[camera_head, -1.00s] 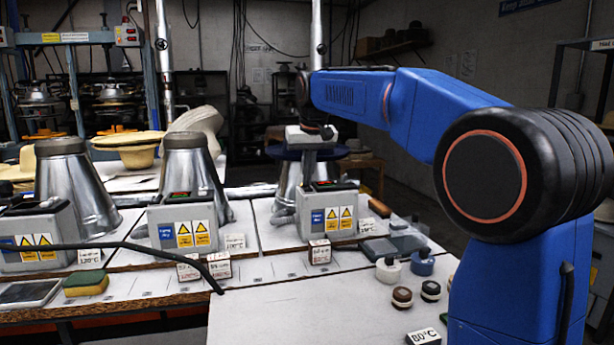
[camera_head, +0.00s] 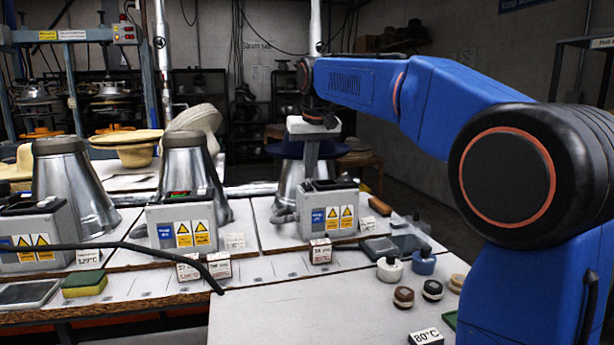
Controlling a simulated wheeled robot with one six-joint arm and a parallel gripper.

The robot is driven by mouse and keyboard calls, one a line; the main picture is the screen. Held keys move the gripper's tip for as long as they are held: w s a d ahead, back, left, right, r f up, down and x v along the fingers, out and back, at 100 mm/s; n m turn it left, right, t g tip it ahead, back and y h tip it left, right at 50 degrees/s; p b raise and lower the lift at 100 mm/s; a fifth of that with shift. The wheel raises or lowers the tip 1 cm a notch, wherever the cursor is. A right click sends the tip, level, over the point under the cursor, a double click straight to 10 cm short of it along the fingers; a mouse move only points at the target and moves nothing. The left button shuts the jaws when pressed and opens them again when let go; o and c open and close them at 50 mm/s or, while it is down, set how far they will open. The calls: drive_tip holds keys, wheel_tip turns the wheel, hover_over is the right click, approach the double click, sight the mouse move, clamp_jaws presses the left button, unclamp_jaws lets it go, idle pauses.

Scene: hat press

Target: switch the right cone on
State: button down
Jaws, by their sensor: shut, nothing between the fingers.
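The right cone (camera_head: 288,189) is a silver metal cone at the right of the row, partly hidden behind its grey control box (camera_head: 328,213) and my gripper. A dark blue hat brim or cap (camera_head: 287,149) sits at its top. The box carries a blue label and two yellow warning labels; its top face and switch are hard to make out. My gripper (camera_head: 311,176) points down from the blue arm, with its shut fingers just above the back left of the box's top. I cannot tell whether the tips touch the box.
The middle cone (camera_head: 186,165) and left cone (camera_head: 64,180) stand to the left with their own boxes. A small printed block (camera_head: 320,251) stands in front of the right box. Several small stoppers and an 80°C block (camera_head: 426,337) lie on the front table, whose middle is clear.

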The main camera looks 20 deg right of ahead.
drive_tip(key=v, duration=1.1)
drive_tip(key=shift+r, duration=0.3)
drive_tip(key=shift+w, duration=0.2)
drive_tip(key=shift+w+r, duration=0.25)
drive_tip(key=shift+w, duration=0.4)
drive_tip(key=shift+f, duration=0.1)
drive_tip(key=x, duration=1.4)
drive_tip(key=shift+s+f, duration=0.1)
drive_tip(key=shift+s, duration=0.3)
